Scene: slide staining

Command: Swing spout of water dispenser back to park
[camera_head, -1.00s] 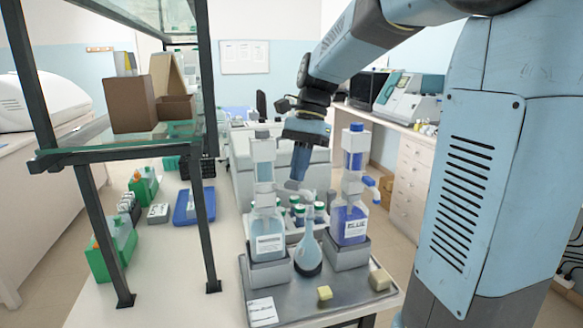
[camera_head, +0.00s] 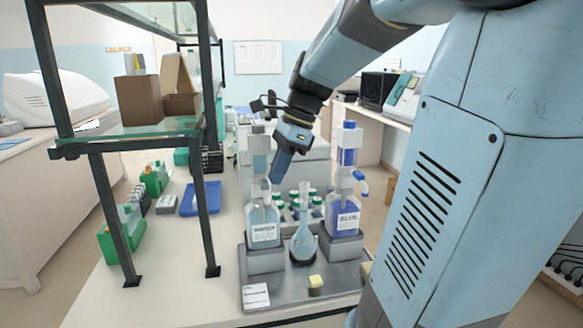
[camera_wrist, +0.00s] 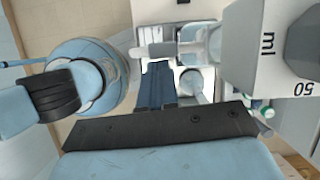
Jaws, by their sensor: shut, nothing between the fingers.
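The water dispenser (camera_head: 263,232) is a clear bottle of pale liquid with a white label, upright on a grey block at the left of the metal tray (camera_head: 330,280). Its pale spout (camera_head: 266,187) shows at the bottle's neck, partly hidden by my gripper; its exact direction is hard to tell. My gripper (camera_head: 275,180) points down with its fingers shut and empty, close beside the neck on its right. In the wrist view, the shut dark-blue fingers (camera_wrist: 158,68) end near a pale horizontal bar that may be the spout. I cannot tell whether they touch.
Several green-capped bottles (camera_head: 296,197) stand behind. A shelf frame (camera_head: 205,190) stands to the left.

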